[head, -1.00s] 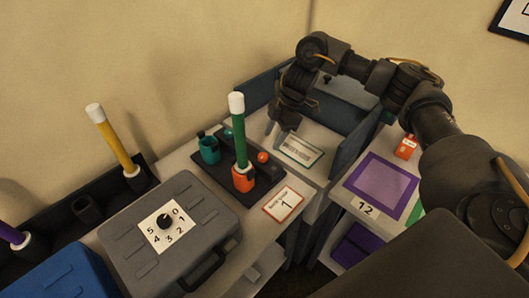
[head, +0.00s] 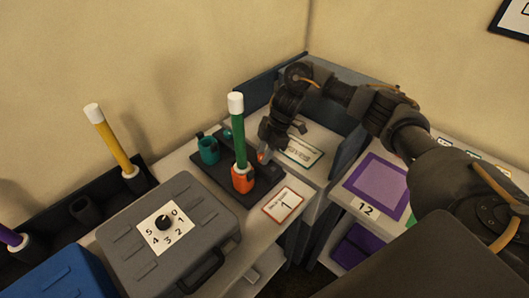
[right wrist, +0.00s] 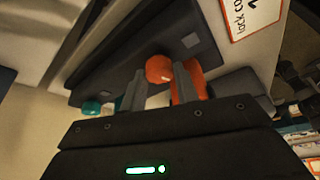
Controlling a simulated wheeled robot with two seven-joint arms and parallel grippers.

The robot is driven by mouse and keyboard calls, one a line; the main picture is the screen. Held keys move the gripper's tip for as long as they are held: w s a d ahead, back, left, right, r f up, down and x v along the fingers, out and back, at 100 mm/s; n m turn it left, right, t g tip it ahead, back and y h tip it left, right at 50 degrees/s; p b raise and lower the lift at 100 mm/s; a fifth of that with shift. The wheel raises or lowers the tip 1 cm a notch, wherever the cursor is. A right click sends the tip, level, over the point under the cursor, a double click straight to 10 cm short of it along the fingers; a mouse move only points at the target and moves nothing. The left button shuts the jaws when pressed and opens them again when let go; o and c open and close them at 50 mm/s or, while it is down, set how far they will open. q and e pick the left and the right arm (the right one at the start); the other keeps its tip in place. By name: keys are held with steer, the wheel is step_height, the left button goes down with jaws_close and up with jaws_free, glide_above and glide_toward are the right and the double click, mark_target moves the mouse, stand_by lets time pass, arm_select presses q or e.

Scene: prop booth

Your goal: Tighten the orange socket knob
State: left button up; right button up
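The orange socket (head: 242,181) stands on a dark base and holds an upright green stick (head: 239,135) with a white top. Its small round orange knob (head: 262,157) sits behind and right of it, partly covered by my right gripper (head: 267,153) in the head view. In the right wrist view the orange knob (right wrist: 160,69) lies between the tips of my right gripper (right wrist: 160,76), whose fingers are apart. I cannot tell whether either finger touches it. The orange socket (right wrist: 197,80) shows behind the right finger. My left gripper is out of view.
A teal socket (head: 208,150) with a teal knob (head: 228,134) shares the dark base (head: 262,188). A grey case (head: 205,222) with a numbered dial stands in front. A yellow stick (head: 109,138) stands at left. A blue divider (head: 350,150) rises right of the gripper.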

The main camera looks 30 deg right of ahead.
steer(key=c, duration=0.4)
steer(key=shift+r+p, duration=0.1)
steer(key=shift+p, duration=0.35)
steer(key=m+p, duration=0.2)
steer(key=p, duration=0.1)
steer(key=m+t+p, duration=0.1)
steer(key=m+p, duration=0.1)
steer(key=p, duration=0.1)
steer(key=m+t+p, duration=0.1)
steer(key=m+p, duration=0.1)
steer(key=p, duration=0.2)
steer(key=shift+s+a+r+h, duration=0.15)
steer(key=shift+s+h, duration=0.1)
steer(key=shift+h, duration=0.15)
steer(key=shift+f+m+t+p, duration=0.25)
steer(key=shift+m+t+p, duration=0.15)
steer(key=shift+m+p, duration=0.6)
steer(key=o, duration=1)
steer(key=shift+c, duration=0.2)
steer(key=v, duration=1)
steer(key=shift+r+b, duration=0.35)
steer(key=shift+r, duration=0.1)
